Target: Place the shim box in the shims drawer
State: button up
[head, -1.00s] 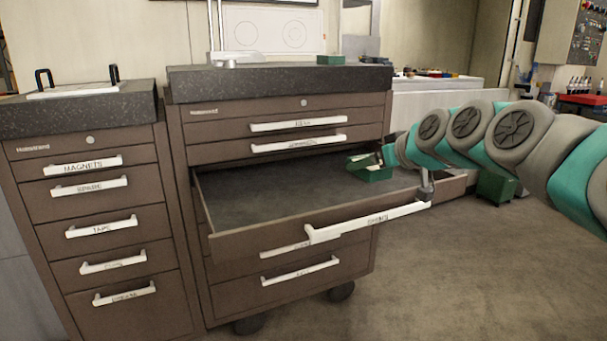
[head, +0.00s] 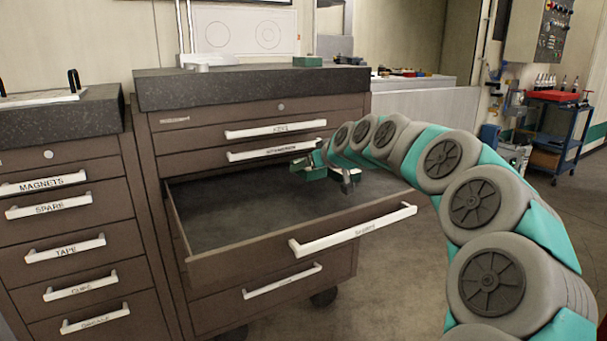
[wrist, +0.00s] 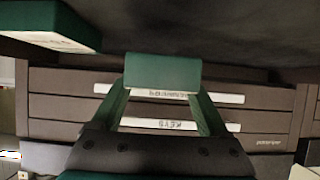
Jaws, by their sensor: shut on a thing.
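The shims drawer (head: 265,262) is pulled open in the head view, and its visible floor is bare. The green shim box (head: 311,173) is over the drawer's back right part, near the drawer fronts above. My gripper (head: 323,163) is shut on it at the end of my arm. In the upside-down wrist view, the held green block (wrist: 163,70) shows between the fingers of my gripper (wrist: 163,95). I cannot tell how high it is above the drawer floor, though no contact shows. My arm hides the drawer's right edge.
Closed drawers, including keys (head: 275,130), sit above the open one. The drawer handle (head: 352,231) juts forward. A green box (head: 307,61) stands on the worktop. A green shape with a pale lettered face (wrist: 45,28) fills the wrist view's upper left; I cannot tell what it is.

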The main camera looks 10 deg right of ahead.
aim_at(304, 184)
jog(key=shift+w+a+f, duration=0.1)
jog(key=shift+w+a, duration=0.15)
jog(key=shift+w, duration=0.4)
jog(key=shift+w+a, duration=0.2)
jog(key=shift+w, duration=0.4)
jog(key=shift+f, duration=1.75)
jog(key=shift+f, duration=0.15)
jog(key=o, duration=1.5)
jog(key=shift+r+p, duration=0.25)
jog(key=shift+p, duration=0.05)
jog(key=b+v, duration=0.1)
jog(key=v, duration=1.1)
jog(key=shift+f, duration=0.1)
